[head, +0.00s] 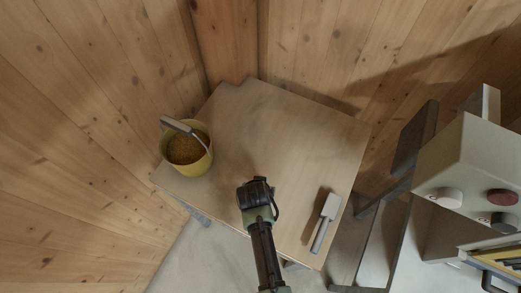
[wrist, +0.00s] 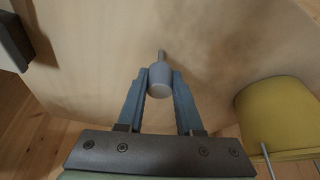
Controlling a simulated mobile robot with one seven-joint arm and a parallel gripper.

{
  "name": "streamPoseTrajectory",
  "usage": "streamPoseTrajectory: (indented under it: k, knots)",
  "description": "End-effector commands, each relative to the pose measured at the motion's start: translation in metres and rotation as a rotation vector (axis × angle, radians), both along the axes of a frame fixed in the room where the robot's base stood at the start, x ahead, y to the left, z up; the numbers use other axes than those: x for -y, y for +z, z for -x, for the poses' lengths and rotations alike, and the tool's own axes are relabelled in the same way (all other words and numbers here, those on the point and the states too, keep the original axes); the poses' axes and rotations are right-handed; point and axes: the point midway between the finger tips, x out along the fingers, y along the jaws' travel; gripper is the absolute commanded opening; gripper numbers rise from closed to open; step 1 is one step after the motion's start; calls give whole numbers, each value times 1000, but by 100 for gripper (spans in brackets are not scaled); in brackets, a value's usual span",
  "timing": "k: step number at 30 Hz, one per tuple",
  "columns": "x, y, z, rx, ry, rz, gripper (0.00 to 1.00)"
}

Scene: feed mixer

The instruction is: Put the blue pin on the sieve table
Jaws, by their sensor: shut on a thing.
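A blue-grey pin (wrist: 160,80) with a thin stem is between the fingertips of my gripper (wrist: 160,74) in the wrist view. The two blue fingers are shut on its wide body, and the stem points away from my gripper. The pale wooden table top (wrist: 85,65) fills the view behind it. In the head view the table (head: 285,125) stands in the corner, and my gripper (head: 258,194) is over its front part. The pin is hidden there beneath my gripper. I cannot tell the gap between pin and table.
A yellow bucket of grain (head: 187,149) with a handle tool in it stands at the table's left edge. A grey scoop (head: 326,218) lies on the right side. A grey machine with knobs (head: 470,165) stands at the far right. The table's middle and back are clear.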

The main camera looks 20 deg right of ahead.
Motion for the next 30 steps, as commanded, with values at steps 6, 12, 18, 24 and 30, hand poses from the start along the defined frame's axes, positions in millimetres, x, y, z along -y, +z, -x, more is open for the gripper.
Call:
streamPoseTrajectory:
  k: [6, 12, 18, 24, 30]
  knots:
    - [0, -3, 0, 0, 0, 0, 58]
    - [0, -2, 0, 0, 0, 0, 65]
    - [0, 2, 0, 0, 0, 0, 65]
    - [-4, 21, 6, 3, 1, 1, 65]
    - [-12, 53, 18, 2, 1, 2, 65]
